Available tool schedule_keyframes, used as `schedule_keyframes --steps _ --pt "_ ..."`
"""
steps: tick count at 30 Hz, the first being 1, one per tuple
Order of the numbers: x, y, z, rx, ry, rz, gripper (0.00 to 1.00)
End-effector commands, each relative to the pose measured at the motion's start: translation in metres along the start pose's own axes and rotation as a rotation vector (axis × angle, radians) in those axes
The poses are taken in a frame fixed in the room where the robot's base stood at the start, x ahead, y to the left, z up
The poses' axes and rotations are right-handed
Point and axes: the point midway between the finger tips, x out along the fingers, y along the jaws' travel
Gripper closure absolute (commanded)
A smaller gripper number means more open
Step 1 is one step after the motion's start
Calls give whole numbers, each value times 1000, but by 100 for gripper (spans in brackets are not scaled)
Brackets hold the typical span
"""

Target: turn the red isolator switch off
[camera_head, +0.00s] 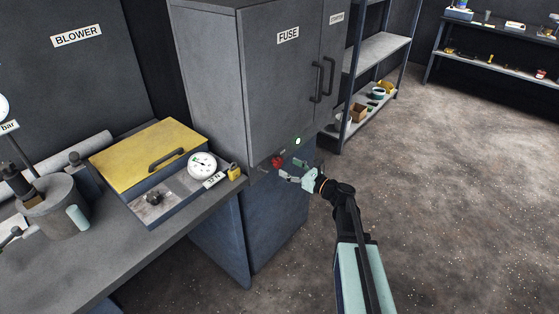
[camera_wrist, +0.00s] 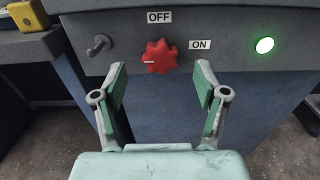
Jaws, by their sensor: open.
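The red isolator switch (camera_wrist: 159,57) is a lobed red knob on the front of the grey fuse cabinet. In the wrist view the OFF label (camera_wrist: 159,17) is above it and the ON label (camera_wrist: 200,44) to its right. A pale mark on the knob shows at its left side. In the head view the switch (camera_head: 277,162) sits low on the cabinet front. My gripper (camera_wrist: 160,82) is open and empty, its fingers pointing at the panel just below the knob, apart from it. The gripper also shows in the head view (camera_head: 286,176).
A lit green lamp (camera_wrist: 264,45) is right of the switch, and a small grey toggle (camera_wrist: 98,45) is left of it. A workbench (camera_head: 75,262) with a yellow-lidded box (camera_head: 135,160) and a gauge (camera_head: 202,164) stands left. The floor at right is free.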

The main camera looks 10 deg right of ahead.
Motion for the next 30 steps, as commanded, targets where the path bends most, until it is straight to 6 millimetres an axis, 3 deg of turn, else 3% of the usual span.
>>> schedule_keyframes --steps 3,9,22,23,27,28,30 --pt "23 -1 1 1 -1 2 27" --pt "46 -1 1 0 0 1 27" --pt "54 0 0 0 -1 0 27" --pt "54 0 0 0 -1 0 31" --pt "54 0 0 0 0 0 80" --pt "54 0 0 0 0 0 86" --pt "54 0 0 0 -1 0 86"
